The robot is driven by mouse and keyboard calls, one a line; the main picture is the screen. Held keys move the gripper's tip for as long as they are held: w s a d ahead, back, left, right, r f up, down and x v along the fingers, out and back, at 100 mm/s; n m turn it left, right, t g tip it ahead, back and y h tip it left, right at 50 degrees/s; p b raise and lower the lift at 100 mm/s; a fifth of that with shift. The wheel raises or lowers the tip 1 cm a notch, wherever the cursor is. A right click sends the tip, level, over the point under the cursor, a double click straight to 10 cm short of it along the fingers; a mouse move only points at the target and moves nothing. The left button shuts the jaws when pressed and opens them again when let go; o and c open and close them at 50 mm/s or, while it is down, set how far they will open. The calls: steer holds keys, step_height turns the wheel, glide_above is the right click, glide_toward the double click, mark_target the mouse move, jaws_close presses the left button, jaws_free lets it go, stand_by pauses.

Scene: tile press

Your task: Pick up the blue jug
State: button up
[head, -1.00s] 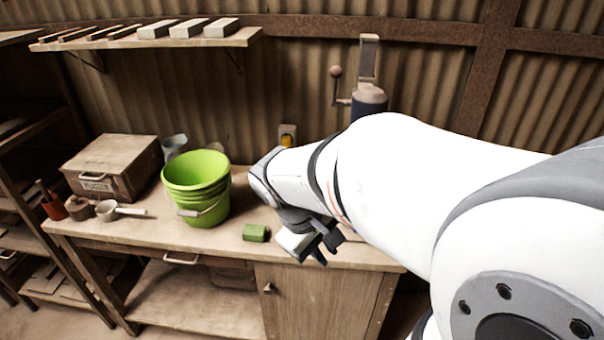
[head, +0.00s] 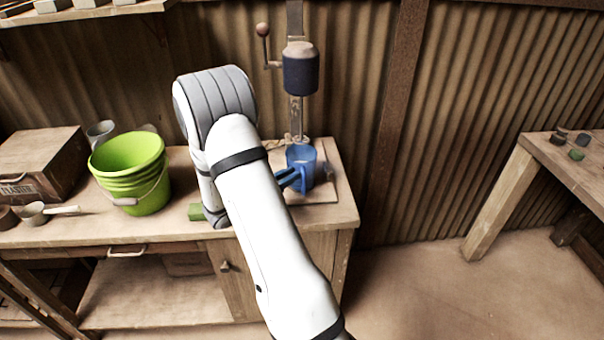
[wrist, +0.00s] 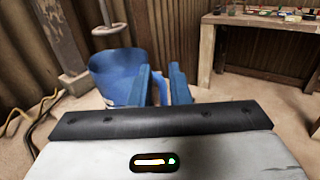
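The blue jug (head: 301,158) stands upright on the board under the press at the right end of the workbench. In the wrist view the jug (wrist: 115,72) is just left of my fingers. My gripper (head: 287,179) reaches it from the front left, at its handle side. In the wrist view my gripper (wrist: 160,78) shows two blue fingers with a gap between them, so it is open. Blue shows around the right finger, probably the handle; I cannot tell whether the fingers touch it.
The press (head: 300,68) rises right behind the jug. A green bucket (head: 130,172), a green block (head: 196,212) and a wooden box (head: 40,165) stand to the left on the workbench (head: 110,231). Another table (head: 560,165) is at the right, with open floor between.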

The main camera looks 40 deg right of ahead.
mark_target(303, 187)
step_height(303, 187, down, 7)
steer(key=shift+r+p, duration=0.1)
steer(key=shift+p, duration=0.2)
steer(key=shift+w+d+p, duration=0.1)
steer(key=shift+d+p, duration=0.9)
steer(key=shift+d, duration=2.75)
jaws_close()
